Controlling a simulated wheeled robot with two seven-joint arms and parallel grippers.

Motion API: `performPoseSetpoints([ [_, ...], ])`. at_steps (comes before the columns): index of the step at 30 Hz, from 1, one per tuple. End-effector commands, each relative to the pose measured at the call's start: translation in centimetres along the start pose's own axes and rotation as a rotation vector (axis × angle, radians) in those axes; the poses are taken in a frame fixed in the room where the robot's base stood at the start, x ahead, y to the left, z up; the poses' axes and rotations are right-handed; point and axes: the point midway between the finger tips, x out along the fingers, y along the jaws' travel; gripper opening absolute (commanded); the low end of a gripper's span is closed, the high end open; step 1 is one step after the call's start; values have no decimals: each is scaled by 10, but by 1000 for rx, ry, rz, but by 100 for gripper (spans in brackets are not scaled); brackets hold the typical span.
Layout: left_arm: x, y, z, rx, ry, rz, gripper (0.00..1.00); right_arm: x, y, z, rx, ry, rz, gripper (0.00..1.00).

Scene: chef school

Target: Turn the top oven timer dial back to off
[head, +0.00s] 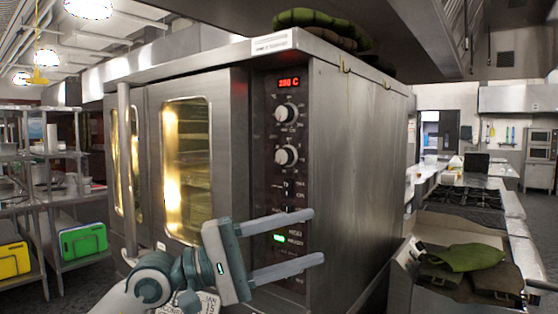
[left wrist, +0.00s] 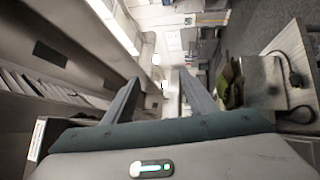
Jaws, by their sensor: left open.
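The oven (head: 355,150) stands in front of me with a dark control panel on its front right side. A red display on the panel appears to read 200 C or similar. Below it are two round dials, the upper dial (head: 286,113) and the lower dial (head: 286,156). A green lit switch (head: 279,239) shows lower down. My left gripper (head: 318,237) is open and empty, below the dials and in front of the panel's lower part. Its two fingers also show apart in the left wrist view (left wrist: 160,88). My right gripper is not in view.
A vertical door handle (head: 127,170) runs along the oven doors at left. Green cloths (head: 465,257) lie on a counter at right, near a stove top (head: 467,197). Shelves with a green board (head: 84,241) stand at far left.

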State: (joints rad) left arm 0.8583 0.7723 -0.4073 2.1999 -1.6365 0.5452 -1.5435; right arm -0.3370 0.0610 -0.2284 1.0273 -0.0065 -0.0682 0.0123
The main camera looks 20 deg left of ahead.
Motion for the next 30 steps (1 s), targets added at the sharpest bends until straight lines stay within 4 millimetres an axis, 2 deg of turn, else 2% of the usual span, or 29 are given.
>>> performPoseSetpoints([
  [1,-3,10,-5,159,34,-58,52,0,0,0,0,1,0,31],
  [6,-23,42,-37,659,184,-268,52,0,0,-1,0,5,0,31],
  [9,-44,70,-59,914,291,-391,52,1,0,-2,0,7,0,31],
  [13,-73,109,-81,1158,422,-528,52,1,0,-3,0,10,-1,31],
  [15,-87,125,-88,1241,476,-583,52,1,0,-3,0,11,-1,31],
  [19,-102,143,-95,1324,536,-642,52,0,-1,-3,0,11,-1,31],
  [30,-105,146,-97,1338,548,-656,52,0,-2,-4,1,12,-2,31],
])
